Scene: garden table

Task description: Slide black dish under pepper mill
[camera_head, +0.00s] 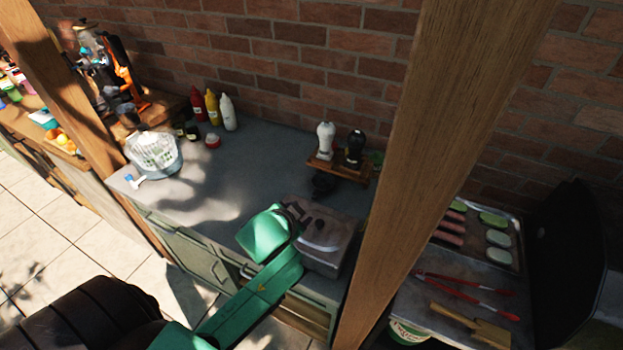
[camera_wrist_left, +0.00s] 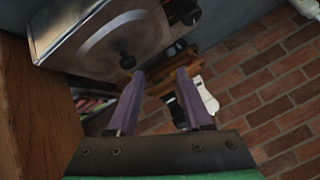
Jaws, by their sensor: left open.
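The black pepper mill (camera_head: 355,148) stands upright beside a white mill (camera_head: 325,139) on a small wooden stand (camera_head: 348,175) near the brick wall. A small dark object in front of the stand's left part looks like the black dish (camera_head: 322,184); its shape is hard to make out. My left gripper (camera_head: 306,219) is over the grey metal box, on the near side of the stand. In the left wrist view its two fingers (camera_wrist_left: 161,73) are apart with nothing between them. The white mill (camera_wrist_left: 206,97) shows beyond the right finger. My right gripper is not in view.
The grey metal box (camera_head: 325,250) stands at the counter's front right, beside a wooden post (camera_head: 420,150). Sauce bottles (camera_head: 212,106) and a white basket (camera_head: 153,151) are on the left. The middle of the counter (camera_head: 245,165) is clear.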

